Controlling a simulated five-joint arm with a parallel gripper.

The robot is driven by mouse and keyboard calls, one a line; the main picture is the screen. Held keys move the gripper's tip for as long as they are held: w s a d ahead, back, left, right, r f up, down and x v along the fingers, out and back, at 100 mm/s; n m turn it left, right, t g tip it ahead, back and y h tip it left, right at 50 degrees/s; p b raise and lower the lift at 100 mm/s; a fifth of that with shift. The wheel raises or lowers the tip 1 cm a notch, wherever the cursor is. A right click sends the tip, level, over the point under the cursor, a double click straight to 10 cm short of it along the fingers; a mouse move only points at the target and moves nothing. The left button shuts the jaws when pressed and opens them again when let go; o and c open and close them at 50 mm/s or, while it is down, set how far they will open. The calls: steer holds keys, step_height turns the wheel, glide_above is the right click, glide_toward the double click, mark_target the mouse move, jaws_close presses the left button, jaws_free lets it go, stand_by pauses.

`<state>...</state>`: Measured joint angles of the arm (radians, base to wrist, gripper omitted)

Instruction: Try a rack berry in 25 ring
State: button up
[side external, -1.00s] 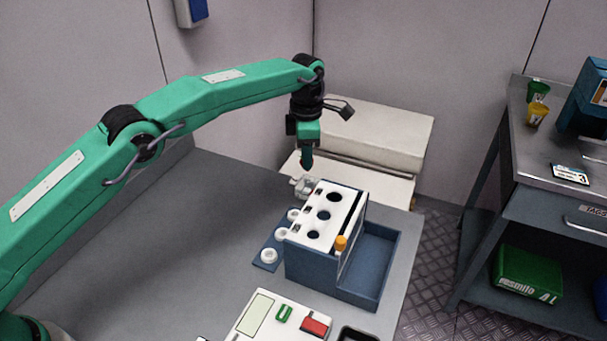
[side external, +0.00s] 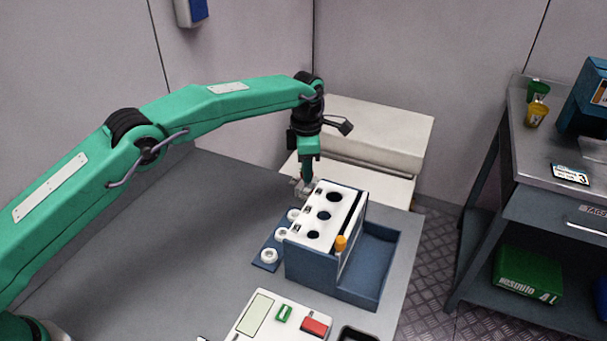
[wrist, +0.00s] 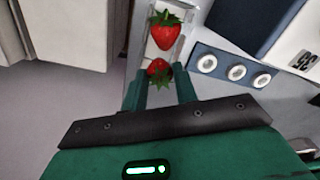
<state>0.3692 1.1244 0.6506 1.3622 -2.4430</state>
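Two red strawberries with green leaves lie in a narrow pale rack (wrist: 150,48) in the wrist view. One strawberry (wrist: 165,38) is farther off; the other strawberry (wrist: 158,68) is by my fingertips. My gripper (wrist: 160,82) has its fingers apart, with the nearer berry between or just beyond the tips; contact cannot be told. In the side view my gripper (side external: 306,178) points down at the pale rack, behind the blue block. Several white rings (wrist: 236,73) sit in a row on a blue strip, also in the side view (side external: 269,256). I cannot read which is the 25 ring.
A blue block (side external: 310,263) with a white holed top (side external: 328,204) and an open bin (side external: 392,248) stands right of the rings. An orange cap (side external: 341,243) sits at its front. A white panel (side external: 262,316) lies in front. The table's left is clear.

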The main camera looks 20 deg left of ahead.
steer(key=shift+f, duration=0.9)
steer(key=o, duration=0.7)
steer(key=shift+c, duration=0.2)
steer(key=shift+r, duration=3)
